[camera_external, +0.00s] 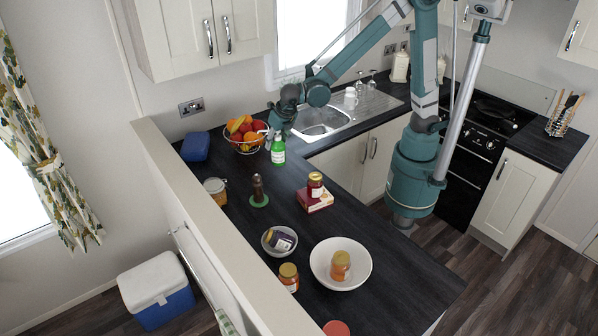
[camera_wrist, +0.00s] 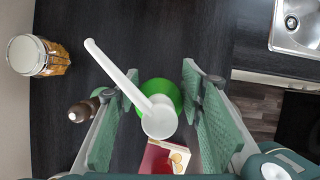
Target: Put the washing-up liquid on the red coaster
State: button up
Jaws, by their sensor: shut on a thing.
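The washing-up liquid (camera_external: 278,152) is a green bottle with a white label, upright beside the fruit bowl. In the wrist view its white pump top (camera_wrist: 158,120) and green body (camera_wrist: 172,90) show between the fingers. My gripper (camera_external: 275,138) is shut on the bottle from above; in the wrist view its two green-padded fingers (camera_wrist: 160,112) stand on either side. I cannot tell whether the bottle touches the worktop. The red coaster (camera_external: 336,328) is at the near end of the worktop, cut by the bottom edge of the external view, and shows nothing on it.
A fruit bowl (camera_external: 247,146), jar (camera_external: 215,188), mill (camera_external: 257,186) on a green coaster (camera_external: 260,202), red box (camera_external: 315,201) with a jar on top, small bowl (camera_external: 268,246), another jar (camera_external: 289,276) and white bowl (camera_external: 322,258) stand on the worktop. A low wall (camera_external: 200,215) borders its left.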

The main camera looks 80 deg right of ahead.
notch_tip(320, 180, up, 5)
jog(key=s+a+n+y, duration=0.1)
jog(key=s+a+n, duration=0.15)
jog(key=a, duration=1.75)
jog(key=s+a+n, duration=0.2)
jog(key=s+a, duration=0.2)
jog(key=a, duration=1.7)
jog(key=s+a+n+t+y+p, duration=0.1)
jog(key=s+a+n, duration=0.1)
jog(key=s+a, duration=1.25)
jog(key=s+a+n+y+p, duration=0.1)
jog(key=s+a+n, duration=0.1)
jog(key=s+a, duration=1.25)
notch_tip(320, 180, down, 5)
jog(key=w+a, duration=0.2)
jog(key=shift+w+a, duration=0.35)
jog(key=shift+w, duration=0.05)
jog(key=shift+f+m, duration=0.15)
jog(key=shift+m, duration=0.1)
notch_tip(320, 180, down, 6)
